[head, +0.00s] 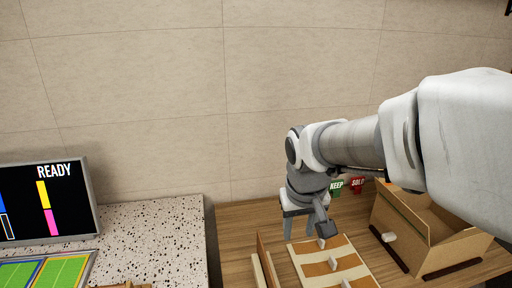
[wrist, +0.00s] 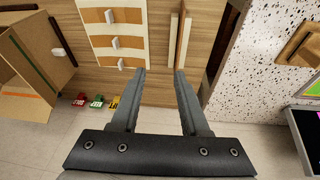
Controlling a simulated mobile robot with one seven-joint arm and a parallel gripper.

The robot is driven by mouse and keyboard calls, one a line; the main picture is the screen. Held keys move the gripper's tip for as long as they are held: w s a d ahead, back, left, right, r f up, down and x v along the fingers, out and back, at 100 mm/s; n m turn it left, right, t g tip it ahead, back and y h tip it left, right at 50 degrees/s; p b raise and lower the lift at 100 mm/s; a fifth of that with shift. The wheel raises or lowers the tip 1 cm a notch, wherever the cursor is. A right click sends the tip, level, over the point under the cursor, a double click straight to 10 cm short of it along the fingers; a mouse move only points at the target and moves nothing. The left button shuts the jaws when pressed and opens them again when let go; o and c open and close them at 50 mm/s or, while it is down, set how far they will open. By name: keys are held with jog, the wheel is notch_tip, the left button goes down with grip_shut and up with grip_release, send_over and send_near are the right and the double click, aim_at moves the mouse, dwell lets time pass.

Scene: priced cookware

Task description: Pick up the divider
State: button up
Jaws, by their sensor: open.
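A thin brown board with a pale strip beside it, which looks like the divider (wrist: 184,42), stands on the wooden counter near the speckled worktop. It also shows at the bottom of the head view (head: 264,258). My gripper (wrist: 160,73) is open and empty, its fingers pointing towards the counter. In the wrist view the board lies just beyond the right fingertip, with no clear contact. In the head view my gripper (head: 303,226) hangs above the counter, right of the board. The board's lower part is cut off in the head view.
A striped brown-and-cream panel with white knobs (head: 333,264) lies right of the board. An open cardboard-coloured box (head: 440,246) stands further right. Small green KEEP (head: 336,188) and red SOLD (head: 358,186) tags sit by the wall. A screen (head: 47,203) stands on the speckled worktop (head: 160,232).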

jog(key=g, duration=0.2)
send_over(267, 268)
jog(key=s, duration=0.1)
notch_tip(267, 268, down, 8)
jog(key=shift+n+y, duration=0.3)
jog(key=shift+n, duration=0.1)
jog(key=f, duration=0.4)
jog(key=w+f, duration=0.1)
jog(key=f, duration=0.3)
jog(key=f+b, duration=0.1)
jog(key=f, duration=0.3)
jog(key=shift+w+a+f, duration=0.1)
jog(key=shift+w+f, duration=0.1)
jog(key=shift+f, duration=0.05)
jog(key=shift+w+f, duration=0.2)
jog(key=shift+f, duration=0.65)
jog(key=shift+w+f, duration=0.25)
jog(key=shift+f, duration=0.65)
jog(key=shift+w+f, duration=0.2)
jog(key=shift+f, duration=0.65)
grip_shut()
